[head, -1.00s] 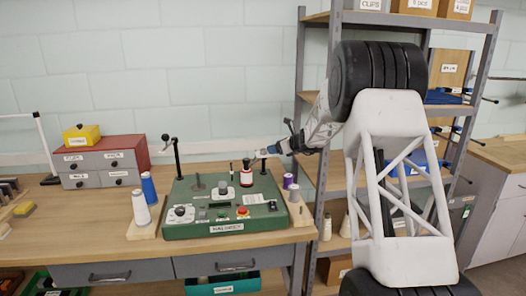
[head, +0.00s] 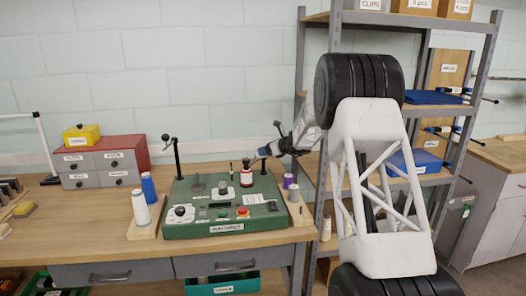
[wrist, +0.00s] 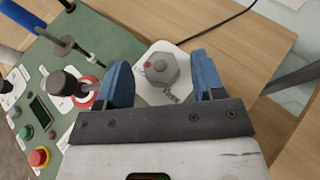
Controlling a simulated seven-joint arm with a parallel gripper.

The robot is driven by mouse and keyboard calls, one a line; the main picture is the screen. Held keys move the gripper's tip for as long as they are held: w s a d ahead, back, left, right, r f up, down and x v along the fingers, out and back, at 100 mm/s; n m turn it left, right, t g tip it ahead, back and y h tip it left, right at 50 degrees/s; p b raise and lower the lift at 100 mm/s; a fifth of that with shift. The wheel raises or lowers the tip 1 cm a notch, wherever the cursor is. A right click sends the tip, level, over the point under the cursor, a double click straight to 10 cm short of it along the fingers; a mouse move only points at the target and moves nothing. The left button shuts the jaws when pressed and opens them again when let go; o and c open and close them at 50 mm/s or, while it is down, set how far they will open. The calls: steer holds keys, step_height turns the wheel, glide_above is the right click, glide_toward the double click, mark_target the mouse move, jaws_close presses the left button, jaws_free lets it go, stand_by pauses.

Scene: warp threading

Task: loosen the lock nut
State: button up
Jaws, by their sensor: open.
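The lock nut (wrist: 162,72) is a grey hexagonal piece with a red dot, on a white base beside the green machine panel (wrist: 85,25) in the wrist view. My gripper (wrist: 160,64) is open, with one blue finger to the left of the nut and the other to the right. I cannot tell whether the fingertips are level with the nut or still above it. In the head view my gripper (head: 270,151) is at the back right corner of the green machine (head: 195,228), and the nut cannot be made out there.
Left of the fingers in the wrist view are a black knob (wrist: 62,82) and a red button (wrist: 39,156). In the head view, a red-labelled bottle-like part (head: 246,175) and a purple spool (head: 288,181) stand close by. A metal shelf (head: 302,100) rises at the right.

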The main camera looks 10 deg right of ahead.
steer(key=shift+x, duration=1.1)
steer(key=c, duration=0.9)
